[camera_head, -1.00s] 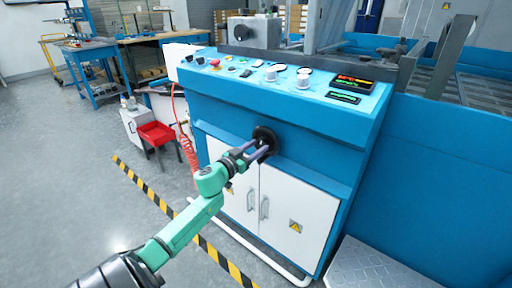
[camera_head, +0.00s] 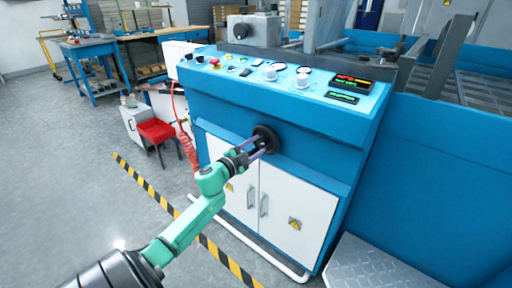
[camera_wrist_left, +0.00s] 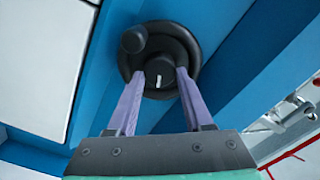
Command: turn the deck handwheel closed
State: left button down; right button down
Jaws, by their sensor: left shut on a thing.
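The black round handwheel (camera_head: 268,132) sits on the blue front of the machine cabinet, above the white doors. My left gripper (camera_head: 259,147) reaches it from the front left. In the left wrist view the handwheel (camera_wrist_left: 183,45) shows with its crank knob (camera_wrist_left: 133,40) at the upper left of its rim. There the left gripper (camera_wrist_left: 163,76) has its two purple fingers shut on the hub, one on each side. A short white mark shows on the hub between the fingertips. My right gripper is not in view.
A control panel (camera_head: 245,68) with buttons, knobs and lit displays tops the cabinet. A red coiled hose (camera_head: 186,145) hangs at its left, near a red bin (camera_head: 157,132). A white rail (camera_head: 270,258) runs along the cabinet's foot. Open floor lies at the left.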

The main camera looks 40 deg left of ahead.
pick_arm(q)
jog(key=shift+f+m, duration=0.1)
jog(key=shift+m, duration=0.9)
jog(key=shift+m+b, duration=0.4)
jog(key=shift+m, duration=0.5)
jog(key=m+b, duration=0.1)
jog(key=m, duration=0.2)
jog(key=shift+f+m, duration=0.15)
jog(key=shift+m, duration=0.15)
jog(key=m+b, duration=0.4)
jog(key=m, duration=0.4)
jog(key=shift+f+m, duration=0.1)
jog(key=shift+m, duration=0.3)
jog(key=shift+m+b, duration=0.3)
jog(key=shift+m, duration=0.7)
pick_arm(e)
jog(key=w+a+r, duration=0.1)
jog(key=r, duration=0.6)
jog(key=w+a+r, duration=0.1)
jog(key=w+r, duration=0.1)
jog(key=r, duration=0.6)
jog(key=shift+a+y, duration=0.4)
pick_arm(q)
jog(key=shift+c, duration=1.5)
grip_release()
jog(key=shift+s, duration=0.15)
